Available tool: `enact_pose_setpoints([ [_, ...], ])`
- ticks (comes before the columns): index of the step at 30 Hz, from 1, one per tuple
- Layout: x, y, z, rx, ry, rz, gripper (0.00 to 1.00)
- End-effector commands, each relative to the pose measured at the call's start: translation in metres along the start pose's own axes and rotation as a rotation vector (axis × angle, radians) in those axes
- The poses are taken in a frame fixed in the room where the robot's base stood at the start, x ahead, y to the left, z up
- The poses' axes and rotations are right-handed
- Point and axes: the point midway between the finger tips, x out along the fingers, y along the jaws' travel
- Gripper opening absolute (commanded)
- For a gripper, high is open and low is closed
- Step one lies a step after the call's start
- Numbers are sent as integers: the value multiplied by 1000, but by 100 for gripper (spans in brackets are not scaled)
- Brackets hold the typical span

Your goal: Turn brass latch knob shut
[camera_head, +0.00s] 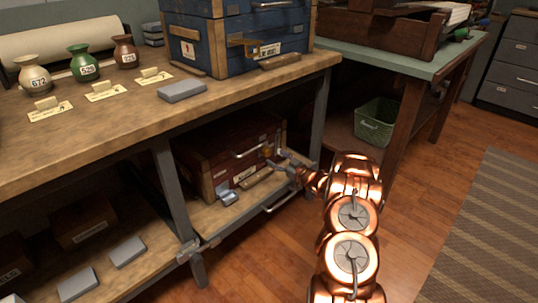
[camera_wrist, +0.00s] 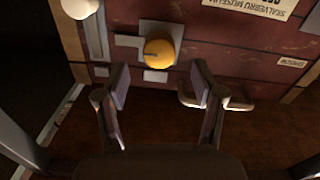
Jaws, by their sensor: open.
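The round brass latch knob (camera_wrist: 160,52) sits on a small grey plate on the dark red-brown chest (camera_wrist: 250,45) in the wrist view. A short grey bar reaches left from the plate, and a small pale plate lies just below the knob. My gripper (camera_wrist: 159,85) is open, its two fingers apart to either side below the knob in the picture, with nothing between them. In the head view the chest (camera_head: 212,160) stands on the lower shelf, and my gripper (camera_head: 283,163) is at its right end. The knob is small there and partly hard to make out.
The workbench (camera_head: 110,118) overhangs the chest, with a grey leg (camera_head: 172,190) to the left. A blue chest (camera_head: 225,45) and several vases stand on top. A handle (camera_wrist: 218,102) juts near my right finger. Open wooden floor (camera_head: 415,185) lies to the right.

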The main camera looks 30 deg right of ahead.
Motion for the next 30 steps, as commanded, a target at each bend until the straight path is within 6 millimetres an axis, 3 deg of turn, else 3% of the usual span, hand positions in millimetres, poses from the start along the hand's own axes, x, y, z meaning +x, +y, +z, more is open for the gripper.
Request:
enact_pose_setpoints([
  [9,43,0,2,-2,0,1,68],
  [23,53,4,0,-1,-2,6,68],
  [30,53,4,0,-1,-2,6,44],
])
